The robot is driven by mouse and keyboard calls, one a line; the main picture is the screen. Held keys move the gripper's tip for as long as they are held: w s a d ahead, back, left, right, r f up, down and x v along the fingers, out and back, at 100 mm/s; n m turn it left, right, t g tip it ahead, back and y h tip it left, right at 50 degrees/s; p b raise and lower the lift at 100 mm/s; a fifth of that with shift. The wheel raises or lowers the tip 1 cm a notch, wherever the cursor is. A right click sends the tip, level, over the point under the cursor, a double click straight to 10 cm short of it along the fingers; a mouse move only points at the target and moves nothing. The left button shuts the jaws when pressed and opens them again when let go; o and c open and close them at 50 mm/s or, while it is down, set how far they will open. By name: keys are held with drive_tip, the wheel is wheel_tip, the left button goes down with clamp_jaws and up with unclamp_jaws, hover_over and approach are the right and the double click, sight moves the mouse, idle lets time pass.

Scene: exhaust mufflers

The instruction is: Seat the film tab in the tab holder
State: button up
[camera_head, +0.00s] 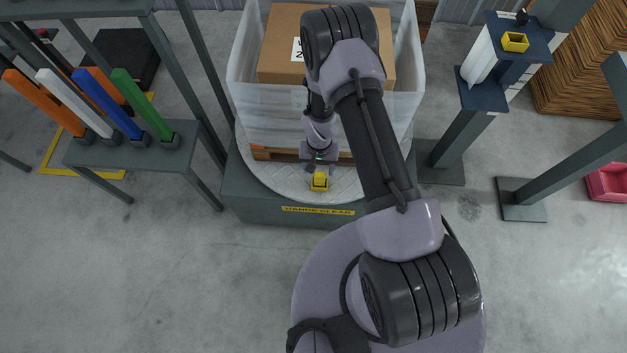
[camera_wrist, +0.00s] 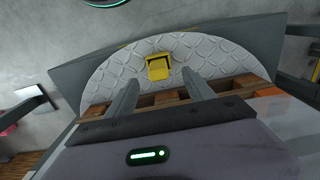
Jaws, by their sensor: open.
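The film tab, a small yellow block (camera_head: 319,183), sits on the round quilted-metal turntable plate, near its front edge. My gripper (camera_head: 319,169) is open just behind it. In the wrist view the yellow tab (camera_wrist: 158,68) lies just beyond the two fingertips (camera_wrist: 160,77), roughly centred between them, with nothing held. Whether the fingers are level with the tab is hard to tell. The tab holder appears to be the yellow open-topped box (camera_head: 515,41) on a dark blue stand at the upper right, away from my gripper.
A film-wrapped carton (camera_head: 284,64) on a wooden pallet stands on the turntable (camera_head: 270,180), close behind my gripper. A rack with orange, white, blue and green bars (camera_head: 100,105) is on the left. Grey posts flank the blue stand (camera_head: 484,93). The front floor is clear.

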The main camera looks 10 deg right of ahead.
sight(318, 177)
wheel_tip(318, 177, down, 6)
drive_tip(key=shift+r+b, duration=0.1)
drive_tip(key=shift+b, duration=0.7)
drive_tip(key=f+b, duration=0.1)
drive_tip(key=f, duration=0.1)
drive_tip(key=f+b, duration=0.1)
drive_tip(key=w+d+f+b, duration=0.1)
drive_tip(key=f, duration=0.1)
drive_tip(key=shift+f, duration=0.35)
drive_tip(key=shift+r, duration=0.15)
drive_tip(key=shift+c, duration=0.2)
clamp_jaws()
